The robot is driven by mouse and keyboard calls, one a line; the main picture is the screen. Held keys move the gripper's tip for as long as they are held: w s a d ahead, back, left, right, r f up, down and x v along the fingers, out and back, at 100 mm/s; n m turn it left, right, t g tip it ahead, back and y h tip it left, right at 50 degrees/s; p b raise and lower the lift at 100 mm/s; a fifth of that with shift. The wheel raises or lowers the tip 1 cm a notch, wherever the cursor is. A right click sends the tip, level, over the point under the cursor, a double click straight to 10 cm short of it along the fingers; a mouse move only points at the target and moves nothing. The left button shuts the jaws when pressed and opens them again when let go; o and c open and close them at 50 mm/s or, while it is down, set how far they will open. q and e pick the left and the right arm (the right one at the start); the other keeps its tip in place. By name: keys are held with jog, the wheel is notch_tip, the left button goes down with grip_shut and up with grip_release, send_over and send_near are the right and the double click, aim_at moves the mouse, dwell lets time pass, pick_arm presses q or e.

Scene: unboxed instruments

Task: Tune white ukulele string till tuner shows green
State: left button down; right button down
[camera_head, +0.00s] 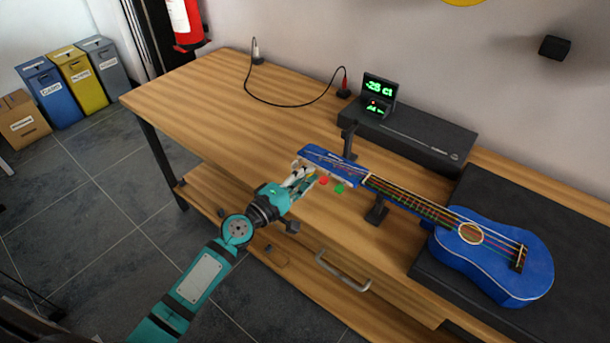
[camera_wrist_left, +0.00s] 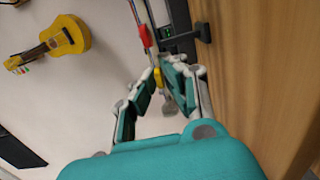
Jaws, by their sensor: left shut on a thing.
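The blue ukulele (camera_head: 492,255) lies on the table with its neck on a dark stand and its headstock (camera_head: 330,163) pointing left. A red peg (camera_head: 323,181) and a green peg (camera_head: 339,188) stick out on its near side. My left gripper (camera_head: 303,174) is at the near left end of the headstock, shut on a tuning peg there. In the left wrist view, a pale peg (camera_wrist_left: 168,104) and a yellow piece (camera_wrist_left: 158,77) show between the fingers; which is gripped is hard to tell. The tuner (camera_head: 379,88) reads "-25 ct" in green digits, with a small red light below.
A long black case (camera_head: 420,132) lies behind the headstock, and a black mat (camera_head: 550,211) lies under the ukulele body. A cable (camera_head: 290,104) with plugs runs along the back. The table's left part is clear. A drawer handle (camera_head: 342,271) juts from the front.

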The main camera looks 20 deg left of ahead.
pick_arm(q)
jog(key=c, duration=1.5)
grip_release()
jog(key=shift+o, duration=0.2)
jog(key=v, duration=1.2)
jog(key=s+a+f+m+g+y, duration=0.1)
jog(key=s+f+m+g+y, duration=0.25)
jog(key=f, duration=1.25)
jog(key=s+a+f+m+g+y, duration=0.15)
jog(key=s+f+g, duration=0.35)
jog(key=f, duration=1.1)
jog(key=s+f+m+g, duration=0.2)
jog(key=s+f, duration=0.4)
jog(key=s, duration=0.4)
jog(key=s+f+m+g+y, duration=0.1)
jog(key=s+f+m, duration=0.4)
jog(key=s, duration=0.5)
jog(key=s+d+f+m+g+y+p, duration=0.1)
jog(key=s+f+m+g, duration=0.3)
jog(key=s+f, duration=0.4)
jog(key=s, duration=0.3)
jog(key=shift+f, duration=0.2)
